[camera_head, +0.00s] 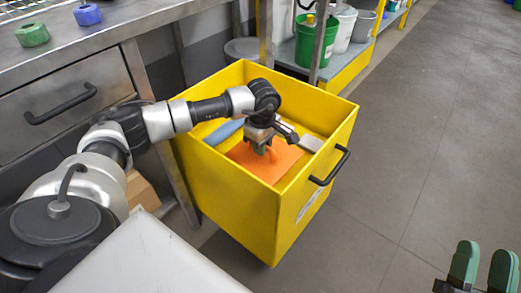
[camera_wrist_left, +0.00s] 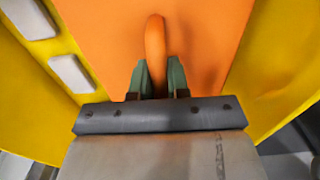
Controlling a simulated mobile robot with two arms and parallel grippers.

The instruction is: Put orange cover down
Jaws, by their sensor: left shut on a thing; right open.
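The orange cover (camera_head: 262,165) lies low inside the yellow bin (camera_head: 250,212), roughly flat. In the left wrist view the orange cover (camera_wrist_left: 210,40) fills the upper middle, with an orange handle (camera_wrist_left: 155,45) standing up from it. My left gripper (camera_head: 262,146) reaches down into the bin. In the left wrist view its green fingers (camera_wrist_left: 158,78) are shut on the handle from both sides. Whether the cover rests on the bin's floor or hangs just above it, I cannot tell. My right gripper (camera_head: 482,265) is open and empty at the lower right, away from the bin.
A blue item (camera_head: 224,131) and a light grey piece (camera_head: 311,143) are in the bin beside the cover. The bin has a black handle (camera_head: 330,166). The floor (camera_head: 410,130) at right is clear.

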